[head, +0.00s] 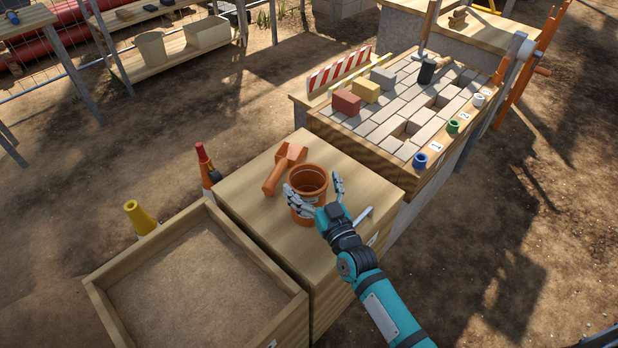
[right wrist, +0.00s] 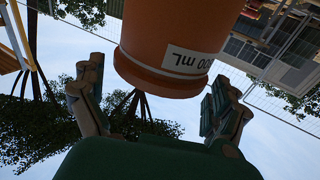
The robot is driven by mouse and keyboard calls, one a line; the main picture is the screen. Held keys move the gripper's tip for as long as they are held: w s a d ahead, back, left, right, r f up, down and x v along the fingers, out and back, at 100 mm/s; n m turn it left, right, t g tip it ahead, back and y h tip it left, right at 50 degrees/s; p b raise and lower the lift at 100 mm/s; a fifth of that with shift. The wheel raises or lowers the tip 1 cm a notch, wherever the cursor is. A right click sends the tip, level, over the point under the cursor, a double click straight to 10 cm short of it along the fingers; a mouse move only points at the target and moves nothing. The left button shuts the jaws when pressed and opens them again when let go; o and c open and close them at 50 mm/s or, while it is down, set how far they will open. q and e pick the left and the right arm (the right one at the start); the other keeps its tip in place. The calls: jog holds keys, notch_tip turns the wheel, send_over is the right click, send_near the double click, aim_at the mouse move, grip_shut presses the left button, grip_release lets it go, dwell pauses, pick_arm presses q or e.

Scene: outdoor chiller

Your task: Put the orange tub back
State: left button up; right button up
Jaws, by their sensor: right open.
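The orange tub (head: 309,179) stands upright on the wooden box top (head: 260,215) in the head view. My right gripper (head: 316,193) is open, with one finger on each side of the tub. In the right wrist view the tub (right wrist: 165,45) fills the upper middle and shows a white volume label. The open fingers of my right gripper (right wrist: 160,100) are spread to either side of it. I cannot tell whether a finger touches it. My left gripper is not in view.
An orange scoop (head: 285,168) lies just behind the tub. A sand-filled wooden tray (head: 250,250) adjoins at the left. A paver bench (head: 395,120) with coloured blocks and small cups stands at the right back. A light-coloured bar (head: 363,217) lies near my right wrist.

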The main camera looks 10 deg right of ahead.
jog(key=v, duration=0.9)
jog(key=shift+s, duration=0.35)
